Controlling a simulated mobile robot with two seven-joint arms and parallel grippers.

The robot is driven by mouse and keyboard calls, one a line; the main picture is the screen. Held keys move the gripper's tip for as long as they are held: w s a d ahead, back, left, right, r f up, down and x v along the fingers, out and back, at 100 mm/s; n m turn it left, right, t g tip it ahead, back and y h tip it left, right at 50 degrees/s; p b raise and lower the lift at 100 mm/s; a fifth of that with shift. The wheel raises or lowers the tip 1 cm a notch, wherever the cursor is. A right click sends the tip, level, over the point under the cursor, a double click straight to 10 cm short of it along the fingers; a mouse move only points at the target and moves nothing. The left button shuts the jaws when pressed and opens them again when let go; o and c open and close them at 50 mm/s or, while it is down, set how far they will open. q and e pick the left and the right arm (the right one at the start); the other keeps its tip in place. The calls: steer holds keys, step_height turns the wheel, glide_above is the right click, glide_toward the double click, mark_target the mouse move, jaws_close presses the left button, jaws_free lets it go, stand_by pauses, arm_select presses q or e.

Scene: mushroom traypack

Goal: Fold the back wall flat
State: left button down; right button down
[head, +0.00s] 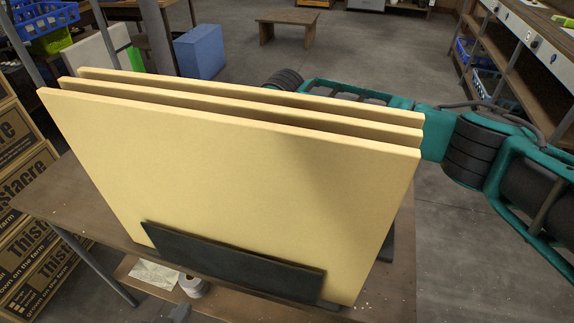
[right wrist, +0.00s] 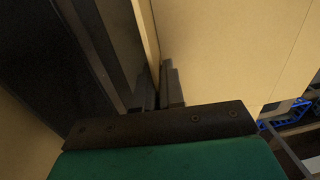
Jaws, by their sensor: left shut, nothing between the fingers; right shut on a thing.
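Three cream panels (head: 240,165) stand upright, one behind another, in a dark holder (head: 235,262) on the brown table. They fill the middle of the head view. I cannot tell which part is the back wall. My right arm comes in from the right and passes behind the panels, which hide its gripper. In the right wrist view my right gripper (right wrist: 160,88) is shut on the edge of a cream panel (right wrist: 147,30).
The table (head: 85,200) is bare at the left. A lower shelf holds a white roll (head: 192,286) and a paper sheet (head: 153,274). Printed cartons (head: 30,250) stack at the left. Shelving (head: 515,65) stands at the far right, with open floor before it.

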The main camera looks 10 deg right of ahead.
steer(key=shift+s+a+f+t+h+b, duration=0.1)
steer(key=shift+s+f+t+h+b, duration=0.2)
steer(key=shift+t, duration=0.4)
steer(key=shift+s+a+t+b, duration=0.1)
steer(key=shift+s+t+b, duration=0.2)
steer(key=shift+t+b, duration=0.2)
steer(key=shift+s+a+r+t+h, duration=0.1)
steer(key=shift+t+h, duration=0.2)
arm_select(q)
steer(key=shift+w+d+f, duration=0.25)
steer(key=shift+d+f, duration=0.05)
steer(key=shift+d, duration=0.1)
steer(key=shift+a+f, duration=0.1)
arm_select(e)
steer(key=c, duration=1.3)
jaws_free()
arm_select(q)
steer(key=shift+s+a, duration=0.1)
steer(key=shift+s, duration=0.05)
arm_select(e)
step_height(320, 180, up, 20)
steer(key=shift+c, duration=0.3)
